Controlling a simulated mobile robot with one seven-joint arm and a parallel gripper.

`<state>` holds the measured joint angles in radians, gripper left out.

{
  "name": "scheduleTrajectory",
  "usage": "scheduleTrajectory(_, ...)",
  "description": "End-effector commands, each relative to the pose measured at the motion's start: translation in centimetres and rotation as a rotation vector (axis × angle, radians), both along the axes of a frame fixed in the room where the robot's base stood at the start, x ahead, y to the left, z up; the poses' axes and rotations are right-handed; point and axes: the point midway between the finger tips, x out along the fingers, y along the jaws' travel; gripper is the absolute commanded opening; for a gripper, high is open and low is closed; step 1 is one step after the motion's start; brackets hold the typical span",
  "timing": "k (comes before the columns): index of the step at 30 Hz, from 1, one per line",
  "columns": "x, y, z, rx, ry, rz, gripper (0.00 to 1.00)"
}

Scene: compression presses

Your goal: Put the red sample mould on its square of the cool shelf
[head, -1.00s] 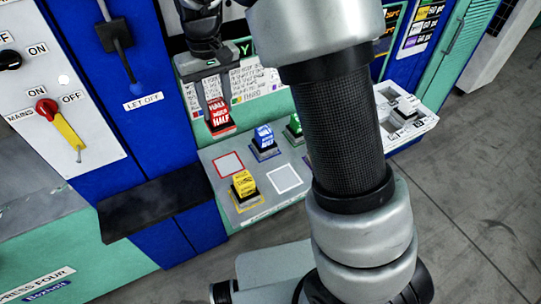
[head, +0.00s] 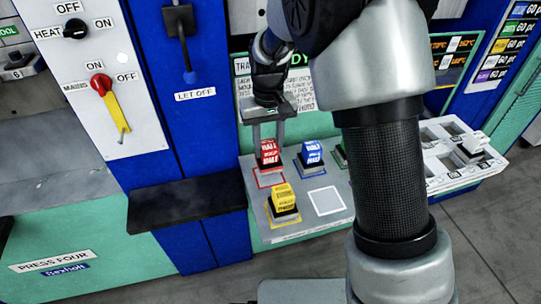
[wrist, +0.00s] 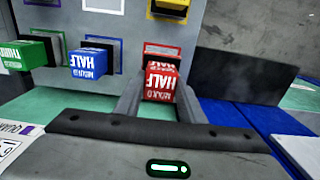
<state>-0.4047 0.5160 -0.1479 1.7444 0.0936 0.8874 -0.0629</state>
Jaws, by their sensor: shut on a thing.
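My gripper (head: 268,143) is shut on the red sample mould (head: 268,153), with one finger on each side. The mould reads HALF in the wrist view (wrist: 160,82) and looks upright. The red-outlined square (head: 270,184) on the grey cool shelf (head: 300,228) shows just in front of and below the mould in the head view. In the wrist view the red outline (wrist: 162,48) shows past the mould. The mould seems slightly above the shelf at this square; I cannot tell if it touches.
A blue mould (head: 312,153) stands right of the red one, and a yellow mould (head: 283,198) in front. A green mould (wrist: 28,54) shows in the wrist view. A white-outlined square (head: 326,201) is empty. A black ledge (head: 187,202) juts out at left.

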Motion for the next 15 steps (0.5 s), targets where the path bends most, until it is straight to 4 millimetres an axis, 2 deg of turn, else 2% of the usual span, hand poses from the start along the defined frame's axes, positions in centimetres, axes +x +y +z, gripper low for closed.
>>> scheduleTrajectory(9,0.0,0.1,-3.3,0.001,-0.002,0.000,0.00)
scheduleTrajectory(15,0.1,0.1,-3.3,0.001,-0.004,0.000,0.00)
